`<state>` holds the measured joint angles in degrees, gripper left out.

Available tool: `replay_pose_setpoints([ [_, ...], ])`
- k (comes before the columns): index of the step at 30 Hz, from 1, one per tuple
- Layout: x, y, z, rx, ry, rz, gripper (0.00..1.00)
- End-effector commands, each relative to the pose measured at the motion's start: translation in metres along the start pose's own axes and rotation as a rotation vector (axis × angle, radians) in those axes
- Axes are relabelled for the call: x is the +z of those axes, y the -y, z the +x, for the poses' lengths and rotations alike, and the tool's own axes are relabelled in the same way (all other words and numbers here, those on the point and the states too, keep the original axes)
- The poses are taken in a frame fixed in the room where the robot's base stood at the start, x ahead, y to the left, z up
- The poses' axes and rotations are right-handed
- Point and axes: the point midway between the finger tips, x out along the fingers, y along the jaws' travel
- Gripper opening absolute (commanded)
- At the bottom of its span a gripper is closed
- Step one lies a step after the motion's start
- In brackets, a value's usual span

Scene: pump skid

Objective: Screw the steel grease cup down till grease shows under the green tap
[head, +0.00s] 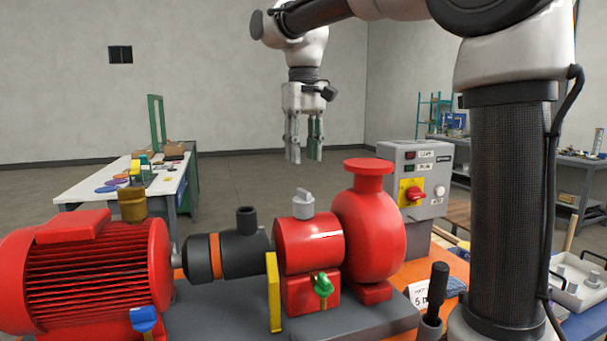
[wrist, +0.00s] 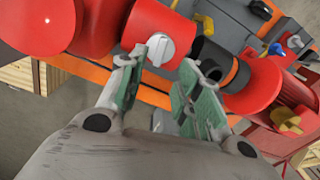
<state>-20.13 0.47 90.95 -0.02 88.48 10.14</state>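The steel grease cup (head: 303,204), a grey cap with a raised grip bar, stands upright on the red bearing housing (head: 310,240). The green tap (head: 323,286) is on the front of that housing. Whether any grease shows under the tap is too small to tell. My gripper (head: 304,155) points down above the cup, clearly apart from it, with its fingers spread and nothing between them. In the wrist view the cup (wrist: 160,48) shows just beyond and between the open fingertips (wrist: 160,70). I cannot make out the green tap for certain in the wrist view.
The tall red pump (head: 368,230) stands right of the housing, close to the cup. A black fitting (head: 246,217) rises to its left, then the red motor (head: 85,275) with a blue tap (head: 143,319). A grey control box (head: 418,175) stands behind. The air above the cup is clear.

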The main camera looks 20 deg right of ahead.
Motion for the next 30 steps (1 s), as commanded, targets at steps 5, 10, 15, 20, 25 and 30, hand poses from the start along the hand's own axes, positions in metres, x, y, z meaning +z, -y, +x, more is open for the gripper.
replay_pose_setpoints([
  [5, -0.001, 0.0, -0.029, 0.0, -0.001, 0.0, 0.34],
  [10, 0.0, 0.0, -0.038, 0.0, 0.001, 0.0, 0.34],
  [15, 0.0, 0.0, -0.039, 0.0, 0.001, 0.0, 0.34],
  [20, 0.0, 0.0, -0.038, 0.0, 0.001, 0.0, 0.34],
  [25, 0.0, 0.0, -0.038, 0.0, 0.001, 0.0, 0.34],
  [30, 0.0, 0.0, -0.038, 0.0, 0.001, 0.0, 0.34],
])
